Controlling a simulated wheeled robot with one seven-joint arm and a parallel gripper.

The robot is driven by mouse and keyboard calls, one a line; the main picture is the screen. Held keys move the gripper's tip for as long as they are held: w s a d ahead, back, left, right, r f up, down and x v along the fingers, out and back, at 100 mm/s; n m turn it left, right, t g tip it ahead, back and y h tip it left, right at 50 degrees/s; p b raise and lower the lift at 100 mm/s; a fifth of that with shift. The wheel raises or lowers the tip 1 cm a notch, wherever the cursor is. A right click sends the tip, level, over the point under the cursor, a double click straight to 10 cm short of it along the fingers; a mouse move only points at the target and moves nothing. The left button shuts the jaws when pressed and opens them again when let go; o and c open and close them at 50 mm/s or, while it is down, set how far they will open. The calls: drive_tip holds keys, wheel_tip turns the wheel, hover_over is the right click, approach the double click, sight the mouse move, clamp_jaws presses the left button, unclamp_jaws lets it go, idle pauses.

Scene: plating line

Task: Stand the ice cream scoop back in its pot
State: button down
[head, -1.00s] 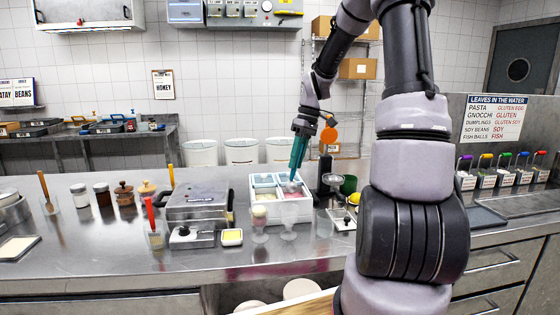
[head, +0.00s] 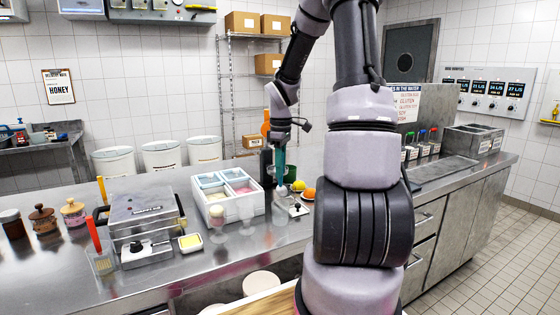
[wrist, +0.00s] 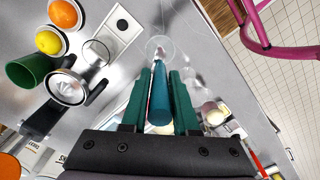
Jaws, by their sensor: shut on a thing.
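The ice cream scoop has a teal handle (head: 281,166) and hangs nearly upright below my gripper (head: 281,148). In the wrist view my gripper (wrist: 159,95) is shut on the teal handle (wrist: 160,100), with the green fingers on both sides. The clear pot (head: 280,212) stands on the counter right below the scoop. In the wrist view the pot's round rim (wrist: 170,42) shows around the far end of the scoop. The scoop's lower end is at or just above the pot's mouth; I cannot tell whether it is inside.
A white box of ice cream tubs (head: 207,210) and two glass dessert cups stand left of the pot. A green cup (wrist: 27,73), a metal strainer-like tool (wrist: 66,88), a lemon (wrist: 48,40) and an orange (wrist: 64,13) are close by. The steel counter's front edge is near.

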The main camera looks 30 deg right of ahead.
sight(280, 186)
drive_tip(key=shift+f, duration=4.05)
drive_tip(key=c, duration=0.6)
unclamp_jaws()
wheel_tip(280, 186, up, 10)
drive_tip(key=shift+r, duration=0.45)
